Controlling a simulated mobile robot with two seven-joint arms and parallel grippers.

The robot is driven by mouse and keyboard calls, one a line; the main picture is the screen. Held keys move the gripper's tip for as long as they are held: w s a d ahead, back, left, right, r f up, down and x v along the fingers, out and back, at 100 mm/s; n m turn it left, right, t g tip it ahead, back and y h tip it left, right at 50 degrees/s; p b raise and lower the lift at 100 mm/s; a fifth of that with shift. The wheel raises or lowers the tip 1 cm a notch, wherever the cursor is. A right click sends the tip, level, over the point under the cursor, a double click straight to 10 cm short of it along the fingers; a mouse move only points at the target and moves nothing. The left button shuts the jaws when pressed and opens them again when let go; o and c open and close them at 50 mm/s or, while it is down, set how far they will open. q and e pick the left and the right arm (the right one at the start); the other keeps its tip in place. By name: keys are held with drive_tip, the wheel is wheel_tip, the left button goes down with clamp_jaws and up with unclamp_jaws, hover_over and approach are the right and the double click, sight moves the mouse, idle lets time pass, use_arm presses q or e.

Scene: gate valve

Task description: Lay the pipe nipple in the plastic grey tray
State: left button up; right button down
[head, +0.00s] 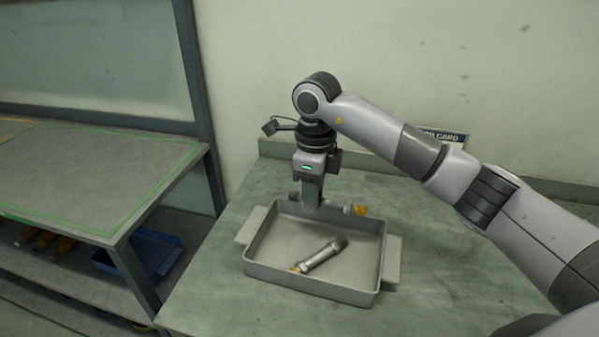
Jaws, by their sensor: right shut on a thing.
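My right gripper (316,205) points down over the back part of the grey plastic tray (262,272). A second grey metal piece (322,255), long with a thicker end and a yellow tip, lies slantwise on the tray floor. My left gripper is not in view.
The tray stands on a green-grey worktop (225,307) and has a flat handle at each side. A card sign (446,136) stands at the back wall behind my right arm. A separate bench (90,180) with a blue bin (135,255) below is at left.

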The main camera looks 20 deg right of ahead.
drive_tip(key=shift+w, duration=0.35)
drive_tip(key=shift+s+f, duration=0.15)
drive_tip(key=shift+f, duration=0.5)
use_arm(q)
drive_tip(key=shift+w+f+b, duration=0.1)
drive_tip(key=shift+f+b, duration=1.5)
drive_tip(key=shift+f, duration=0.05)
use_arm(e)
drive_tip(key=shift+f, duration=2.8)
drive_tip(key=c, duration=0.8)
unclamp_jaws()
use_arm(q)
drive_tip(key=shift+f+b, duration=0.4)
drive_tip(key=shift+b, duration=0.05)
use_arm(e)
drive_tip(key=shift+r, duration=3.6)
